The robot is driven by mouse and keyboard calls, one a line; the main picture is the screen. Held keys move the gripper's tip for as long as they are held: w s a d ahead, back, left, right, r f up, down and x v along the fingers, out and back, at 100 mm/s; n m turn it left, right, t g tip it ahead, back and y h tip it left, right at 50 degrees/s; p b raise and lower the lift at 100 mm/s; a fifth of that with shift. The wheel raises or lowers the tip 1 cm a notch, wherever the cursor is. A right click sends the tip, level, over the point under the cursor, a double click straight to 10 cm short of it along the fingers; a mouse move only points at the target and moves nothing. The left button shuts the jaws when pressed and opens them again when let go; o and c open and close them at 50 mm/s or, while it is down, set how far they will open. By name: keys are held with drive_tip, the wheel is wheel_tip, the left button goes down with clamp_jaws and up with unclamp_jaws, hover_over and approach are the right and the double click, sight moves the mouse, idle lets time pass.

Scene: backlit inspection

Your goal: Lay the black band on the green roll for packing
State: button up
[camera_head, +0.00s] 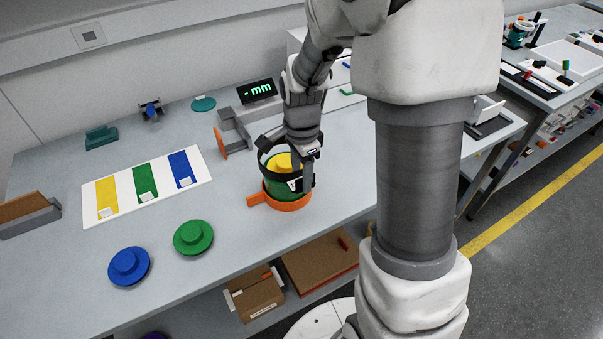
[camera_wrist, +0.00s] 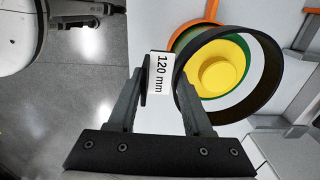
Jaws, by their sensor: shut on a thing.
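My gripper (camera_head: 303,182) is shut on the black band (camera_head: 264,148), a ring with a white tag reading "120 mm" (camera_wrist: 160,76) between the fingertips. The black band also shows at the right in the wrist view (camera_wrist: 276,84). The green roll (camera_head: 272,187), with a yellow top (camera_head: 284,162), stands in an orange holder (camera_head: 291,205) on the bench. The band is held at the roll's top; the yellow top (camera_wrist: 220,76) shows through its opening, off centre. I cannot tell whether the band touches the roll.
A blue disc (camera_head: 129,266) and a green disc (camera_head: 194,237) lie left of the holder. A white board (camera_head: 120,205) with yellow, green and blue strips lies behind them. A grey gauge with a "- mm" display (camera_head: 257,90) stands behind my gripper.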

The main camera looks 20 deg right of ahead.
drive_tip(key=shift+f+b, duration=1)
drive_tip(key=shift+f, duration=0.4)
idle(0.7)
idle(0.4)
drive_tip(key=shift+r+p, duration=1.1)
drive_tip(key=shift+r, duration=0.3)
drive_tip(key=shift+f, duration=0.2)
drive_tip(key=shift+f+b, duration=1.1)
drive_tip(key=shift+f, duration=0.15)
drive_tip(key=shift+r, duration=0.25)
drive_tip(key=shift+d, duration=0.1)
idle(0.6)
drive_tip(key=shift+f, duration=0.25)
idle(0.5)
